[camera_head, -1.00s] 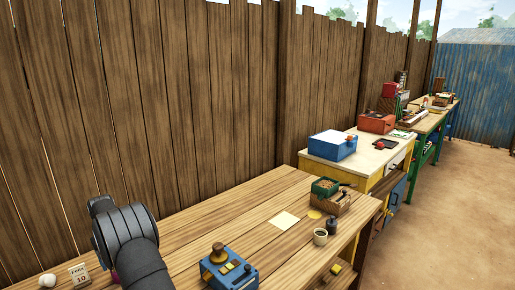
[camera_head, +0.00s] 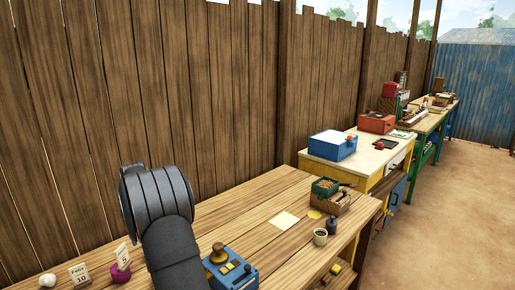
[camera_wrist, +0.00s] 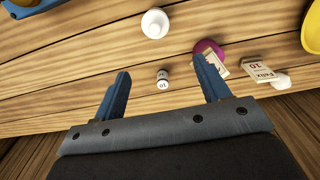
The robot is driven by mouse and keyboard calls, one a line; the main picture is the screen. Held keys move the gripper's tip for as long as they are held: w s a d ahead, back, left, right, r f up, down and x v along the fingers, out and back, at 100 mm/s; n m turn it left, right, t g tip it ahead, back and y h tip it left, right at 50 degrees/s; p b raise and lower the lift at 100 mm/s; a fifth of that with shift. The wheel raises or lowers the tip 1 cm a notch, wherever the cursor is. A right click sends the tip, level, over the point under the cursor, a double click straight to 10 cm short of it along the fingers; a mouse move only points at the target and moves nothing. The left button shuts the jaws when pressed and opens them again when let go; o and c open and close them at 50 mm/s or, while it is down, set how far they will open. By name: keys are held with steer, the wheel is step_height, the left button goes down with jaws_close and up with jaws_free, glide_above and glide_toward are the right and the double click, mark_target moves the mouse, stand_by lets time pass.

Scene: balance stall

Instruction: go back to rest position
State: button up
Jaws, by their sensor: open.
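My gripper (camera_wrist: 160,68) shows in the wrist view with its two blue fingers spread apart. Nothing is between the fingers in contact with them. Below and beyond them is the wooden table (camera_wrist: 70,65), with a small pale cylinder marked with a number (camera_wrist: 163,78) standing apart from the fingers. In the head view my dark arm rises over the near left part of the table (camera_head: 268,190), and the gripper itself is not visible there.
A blue box with a brass knob (camera_head: 218,254) sits right of my arm. A Felix card (camera_head: 79,273), a magenta card holder (camera_head: 120,272) and a white ball (camera_head: 47,280) stand at left. The wrist view shows a white round piece (camera_wrist: 155,23) and a yellow rim (camera_wrist: 313,28).

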steer(key=shift+n, duration=0.3)
steer(key=s+d+f, duration=0.1)
steer(key=s+d, duration=0.2)
steer(key=s+d+f, duration=0.2)
steer(key=s, duration=0.1)
steer(key=s+d+f, duration=0.2)
steer(key=s+d, duration=0.1)
steer(key=shift+s+d, duration=0.2)
steer(key=shift+d, duration=0.15)
steer(key=a+f, duration=0.2)
steer(key=a, duration=0.1)
steer(key=a+f, duration=0.2)
steer(key=a, duration=0.1)
steer(key=s+a+f, duration=0.1)
steer(key=a+f, duration=0.1)
steer(key=a, duration=0.2)
steer(key=shift+s+a, duration=0.1)
